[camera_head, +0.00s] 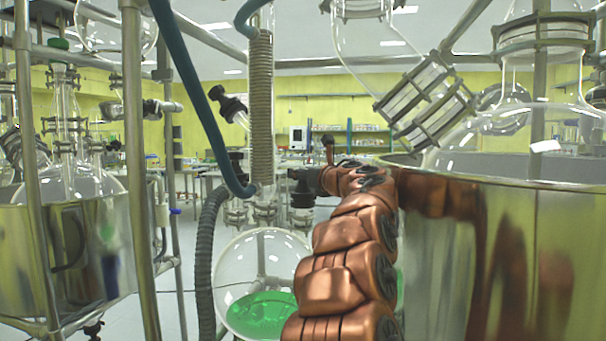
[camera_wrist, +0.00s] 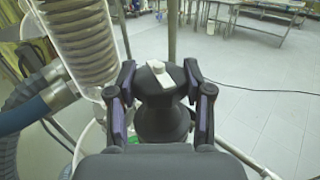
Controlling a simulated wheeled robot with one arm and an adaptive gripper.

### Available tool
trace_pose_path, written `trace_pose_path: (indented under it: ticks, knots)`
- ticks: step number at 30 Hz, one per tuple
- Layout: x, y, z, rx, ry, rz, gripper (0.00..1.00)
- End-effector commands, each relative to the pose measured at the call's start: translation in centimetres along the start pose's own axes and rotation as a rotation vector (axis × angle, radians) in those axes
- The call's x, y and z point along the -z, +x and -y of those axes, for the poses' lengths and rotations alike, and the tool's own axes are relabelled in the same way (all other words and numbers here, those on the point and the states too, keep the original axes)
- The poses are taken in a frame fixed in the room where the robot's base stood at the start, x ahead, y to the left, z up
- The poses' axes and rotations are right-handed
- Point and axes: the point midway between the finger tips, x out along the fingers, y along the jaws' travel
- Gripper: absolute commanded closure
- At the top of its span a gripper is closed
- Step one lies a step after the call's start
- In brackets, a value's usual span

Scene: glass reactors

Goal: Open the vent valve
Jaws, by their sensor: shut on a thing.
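The vent valve shows in the wrist view as a black knob (camera_wrist: 160,90) with a white mark on top. My gripper (camera_wrist: 162,92) is shut on it, with one finger on each side of the knob. In the head view my copper-coloured arm reaches forward past the round flask, and my gripper (camera_head: 306,180) shows as a small dark shape at its far end. The valve is too small and covered there to make out. I cannot tell from these frames how far the knob is turned.
A coiled condenser (camera_head: 261,110) with a blue hose (camera_head: 200,100) stands left of my arm. A round flask with green liquid (camera_head: 262,285) sits below. A large metal vessel (camera_head: 500,260) is close on the right. A metal frame (camera_head: 137,150) and a bath (camera_head: 75,245) stand at left.

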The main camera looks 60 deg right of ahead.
Motion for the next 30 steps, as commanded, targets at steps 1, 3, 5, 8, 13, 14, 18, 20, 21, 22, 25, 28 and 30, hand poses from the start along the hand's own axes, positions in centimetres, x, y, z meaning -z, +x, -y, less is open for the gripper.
trace_pose_path:
  ticks: [1, 3, 5, 8, 13, 14, 18, 20, 21, 22, 25, 28, 30]
  knots:
    - [-0.2, 0.0, -0.1, -0.002, -0.001, 0.003, 0.80]
    - [-0.2, 0.0, -0.1, -0.002, -0.001, 0.003, 0.46]
    - [-0.2, 0.0, -0.1, -0.001, -0.001, 0.003, 0.40]
    - [-0.1, 0.0, -0.1, -0.001, -0.001, 0.002, 0.31]
    - [-0.1, 0.0, -0.1, 0.000, 0.000, 0.001, 0.31]
    - [-0.1, 0.0, -0.1, 0.000, 0.000, 0.001, 0.31]
    - [0.0, -0.1, 0.0, 0.001, 0.000, 0.001, 0.31]
    - [0.0, -0.4, 0.0, 0.002, -0.001, 0.001, 0.31]
    - [0.0, -0.7, 0.0, 0.003, -0.001, 0.001, 0.31]
    - [0.1, -0.9, 0.0, 0.003, -0.001, 0.001, 0.31]
    - [0.2, -1.9, 0.1, 0.003, 0.000, 0.001, 0.31]
    - [0.2, -2.8, 0.1, 0.002, 0.002, 0.001, 0.31]
    - [0.2, -3.5, 0.1, 0.002, 0.002, 0.001, 0.31]
